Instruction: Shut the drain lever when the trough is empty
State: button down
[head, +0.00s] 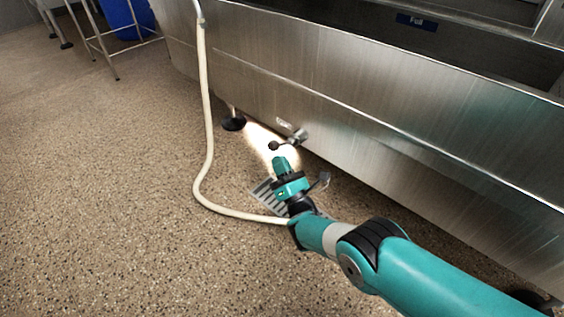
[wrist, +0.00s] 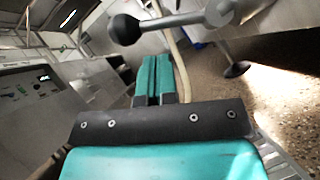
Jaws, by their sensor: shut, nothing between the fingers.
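The drain lever (head: 283,144) is a short rod with a round black knob, on a valve under the front edge of the steel trough (head: 350,128). In the wrist view the black knob (wrist: 125,29) and grey rod show large at the top, above and left of the fingertips. My gripper (head: 280,162) is shut and empty, just below the lever in the head view. In the wrist view its teal fingers (wrist: 154,75) are together and apart from the knob. The trough's inside shows only in part and is dark; I cannot tell whether it holds water.
A cream hose (head: 204,120) hangs down the trough and curves across the floor to beneath my arm. A grated floor drain (head: 265,193) lies below the gripper. A black trough foot (head: 233,122) stands left of the lever. Open speckled floor lies to the left.

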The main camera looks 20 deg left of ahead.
aim_at(283, 144)
jog(key=shift+w+r+b, duration=0.25)
jog(key=shift+r, duration=0.25)
jog(key=shift+w+r+b, duration=0.2)
jog(key=shift+r, duration=0.25)
jog(key=shift+r+p, duration=0.2)
jog(key=shift+p, duration=0.1)
